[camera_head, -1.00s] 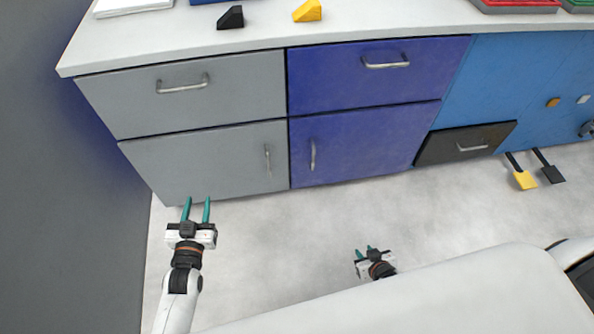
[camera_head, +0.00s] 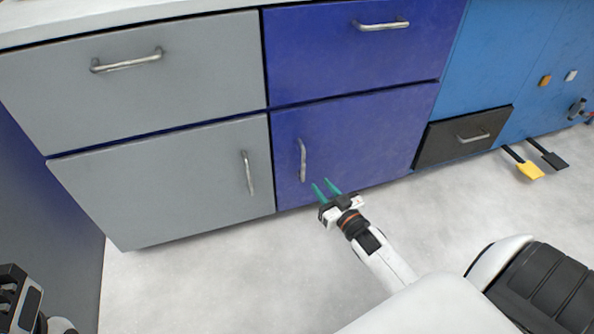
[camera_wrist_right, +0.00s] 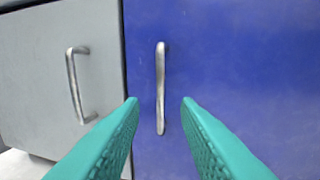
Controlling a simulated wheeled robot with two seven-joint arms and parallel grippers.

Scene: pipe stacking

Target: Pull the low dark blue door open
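The low dark blue door (camera_head: 360,135) is closed, flush below a dark blue drawer. Its upright silver handle (camera_head: 302,160) is near the door's left edge. My right gripper (camera_head: 326,188) is open and empty, with green fingers, just below and right of the handle in the head view. In the right wrist view the handle (camera_wrist_right: 160,88) stands upright between and beyond the two spread fingertips (camera_wrist_right: 160,100), apart from them. At the bottom left of the head view only dark and white parts of my left arm show; its fingers are out of view.
A grey door (camera_head: 170,180) with its own upright handle (camera_head: 248,172) is left of the blue door. A dark drawer (camera_head: 462,138) sits low to the right. Yellow (camera_head: 530,171) and black (camera_head: 555,160) pedals stick out farther right. The floor in front is clear.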

